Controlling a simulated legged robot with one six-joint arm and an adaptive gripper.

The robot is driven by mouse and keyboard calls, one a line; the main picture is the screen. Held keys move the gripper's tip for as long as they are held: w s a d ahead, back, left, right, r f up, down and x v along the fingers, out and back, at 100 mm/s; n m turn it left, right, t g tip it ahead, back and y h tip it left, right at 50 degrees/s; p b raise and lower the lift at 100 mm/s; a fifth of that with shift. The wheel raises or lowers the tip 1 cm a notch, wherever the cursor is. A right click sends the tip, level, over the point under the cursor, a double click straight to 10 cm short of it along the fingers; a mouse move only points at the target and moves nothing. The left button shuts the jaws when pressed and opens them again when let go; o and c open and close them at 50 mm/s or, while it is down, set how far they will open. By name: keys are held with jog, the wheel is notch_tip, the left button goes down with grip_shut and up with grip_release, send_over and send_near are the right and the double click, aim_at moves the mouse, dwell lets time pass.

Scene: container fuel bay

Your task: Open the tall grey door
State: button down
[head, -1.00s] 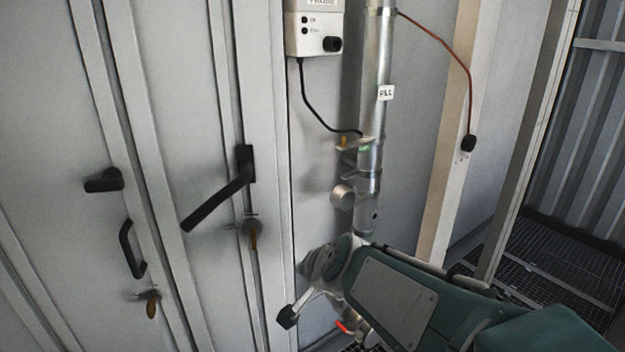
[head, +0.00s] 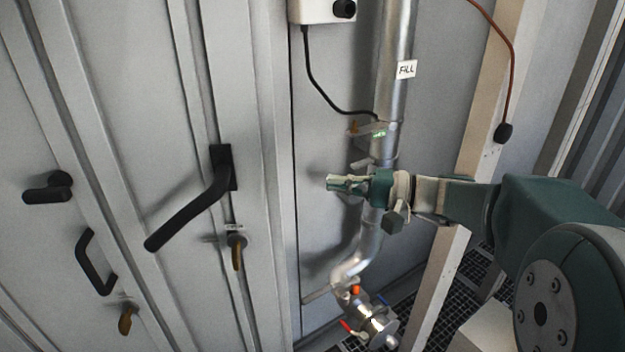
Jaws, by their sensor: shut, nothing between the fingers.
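The tall grey door (head: 130,110) stands at the left and looks shut. A long black lever handle (head: 190,208) is on its right part and slants down to the left. A small lock with a brass-coloured key or tab (head: 237,252) sits below the lever. My gripper (head: 332,184) is shut and empty, pointing left in front of the metal pipe. In the picture it is to the right of the lever and apart from it.
The left panel has a black knob (head: 50,188), a pull handle (head: 95,262) and another brass-coloured tab (head: 126,318). A vertical pipe (head: 395,75) with a FILL tag runs behind my gripper, with a valve (head: 370,318) low down. A pale post (head: 485,130) stands further right.

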aim_at(279, 193)
jog(key=s+x, duration=0.1)
jog(key=x, duration=1)
jog(key=s, duration=0.3)
jog(key=shift+s+d, duration=0.4)
jog(key=shift+s, duration=0.1)
